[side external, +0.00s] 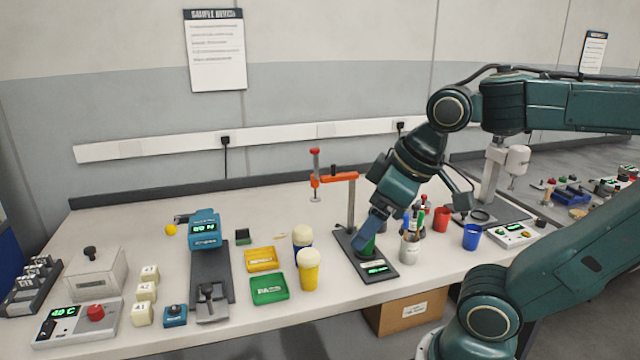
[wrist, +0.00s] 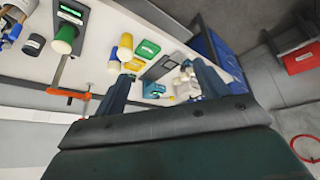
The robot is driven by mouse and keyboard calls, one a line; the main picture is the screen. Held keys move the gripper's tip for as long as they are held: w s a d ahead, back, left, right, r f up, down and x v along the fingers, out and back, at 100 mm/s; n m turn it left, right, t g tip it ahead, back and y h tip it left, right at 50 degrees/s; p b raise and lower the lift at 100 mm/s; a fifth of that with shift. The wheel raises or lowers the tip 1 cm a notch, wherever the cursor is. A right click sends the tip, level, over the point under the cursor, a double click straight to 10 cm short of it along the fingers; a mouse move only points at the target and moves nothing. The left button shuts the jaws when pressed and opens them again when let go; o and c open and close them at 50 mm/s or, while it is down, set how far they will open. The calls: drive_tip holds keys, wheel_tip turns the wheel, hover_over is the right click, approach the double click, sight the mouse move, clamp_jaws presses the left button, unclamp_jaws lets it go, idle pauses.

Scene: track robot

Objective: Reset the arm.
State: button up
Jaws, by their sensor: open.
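My arm reaches in from the right over the bench. My gripper (side external: 366,238) points down and to the left, near the black stand with a green display (side external: 376,270). That view also shows the green-and-white cup (wrist: 66,38), off to the left of the fingers. I cannot tell the exact height of the fingertips above the bench.
An orange clamp arm (side external: 334,179) on a post stands just left of my gripper. A white pot of tools (side external: 410,248), a red cup (side external: 441,219) and a blue cup (side external: 471,237) stand to its right.

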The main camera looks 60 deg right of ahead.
drive_tip(key=shift+s+a+f+m, duration=0.2)
drive_tip(key=shift+s+a+m, duration=0.25)
drive_tip(key=shift+s, duration=0.2)
